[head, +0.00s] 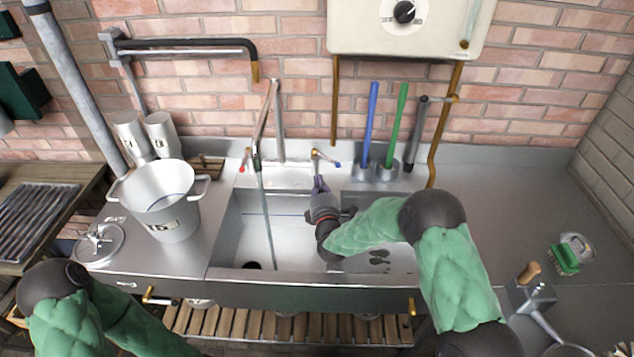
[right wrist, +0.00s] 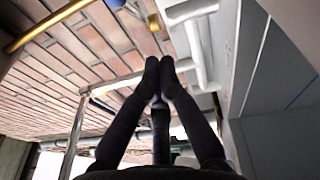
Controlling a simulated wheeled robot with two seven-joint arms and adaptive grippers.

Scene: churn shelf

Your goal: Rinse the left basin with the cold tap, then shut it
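The cold tap (head: 337,164) has a blue-tipped lever and a brass body at the back rim of the sink. My right gripper (head: 319,183) is just in front of and below it. In the right wrist view its fingertips (right wrist: 160,68) are together with nothing seen between them. A blue tip (right wrist: 115,3) shows beyond them at the top edge, apart from the fingers. The tall spout (head: 265,118) points over the left basin (head: 232,235), and a thin grey-blue stream (head: 268,220) runs down into it. A dark drain shows there. My left gripper is out of view.
The red-tipped hot tap (head: 242,165) is left of the spout. A metal bucket (head: 165,205) stands on the left drainboard. Blue and green handles (head: 372,125) stand in holders right of the cold tap.

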